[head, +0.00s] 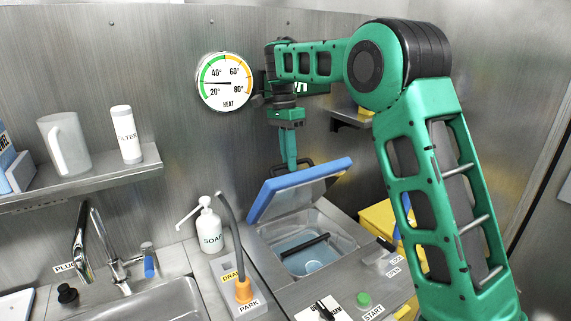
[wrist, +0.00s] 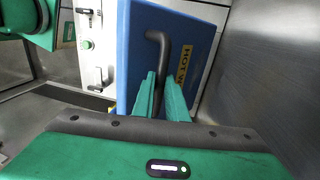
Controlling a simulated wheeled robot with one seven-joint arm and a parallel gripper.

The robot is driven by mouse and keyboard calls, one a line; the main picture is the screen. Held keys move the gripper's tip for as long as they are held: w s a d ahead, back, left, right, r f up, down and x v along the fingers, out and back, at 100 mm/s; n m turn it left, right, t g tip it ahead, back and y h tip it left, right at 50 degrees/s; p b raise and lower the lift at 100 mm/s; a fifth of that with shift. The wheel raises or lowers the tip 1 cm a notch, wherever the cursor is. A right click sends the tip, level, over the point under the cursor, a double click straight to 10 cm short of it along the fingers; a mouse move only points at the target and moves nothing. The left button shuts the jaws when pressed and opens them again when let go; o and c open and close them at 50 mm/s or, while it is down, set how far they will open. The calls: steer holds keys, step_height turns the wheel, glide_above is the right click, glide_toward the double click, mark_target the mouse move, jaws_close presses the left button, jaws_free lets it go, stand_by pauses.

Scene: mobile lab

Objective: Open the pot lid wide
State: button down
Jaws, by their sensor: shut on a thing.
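The pot lid (head: 300,188) has a blue rim and stands tilted partly up, apart from the front of the pot's opening. In the wrist view the blue lid (wrist: 140,40) shows with a dark curved handle (wrist: 163,48) and a yellow label reading "HOT". My gripper (wrist: 161,98) is shut on the handle, which passes between its two green fingers. In the head view my gripper (head: 289,165) comes down from above onto the lid's upper side. The pot (head: 338,243) is a square steel well with a dark bar and something blue inside.
A soap bottle (head: 209,228) and an orange-based hose (head: 243,290) stand left of the pot. A green start button (head: 363,299) is in front. A round heat gauge (head: 225,82) hangs on the wall behind. A yellow container (head: 377,218) stands at right.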

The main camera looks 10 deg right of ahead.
steer(key=shift+w+d+f, duration=0.2)
steer(key=c, duration=1.8)
jaws_free()
steer(key=shift+w, duration=0.1)
steer(key=shift+o, duration=0.2)
steer(key=shift+a+r, duration=0.25)
steer(key=shift+r, duration=0.9)
steer(key=shift+a+r, duration=0.2)
steer(key=shift+r, duration=0.95)
steer(key=s+a+r, duration=0.6)
steer(key=a, duration=0.3)
steer(key=shift+s+r, duration=0.2)
steer(key=shift+s, duration=0.05)
steer(key=shift+c, duration=0.3)
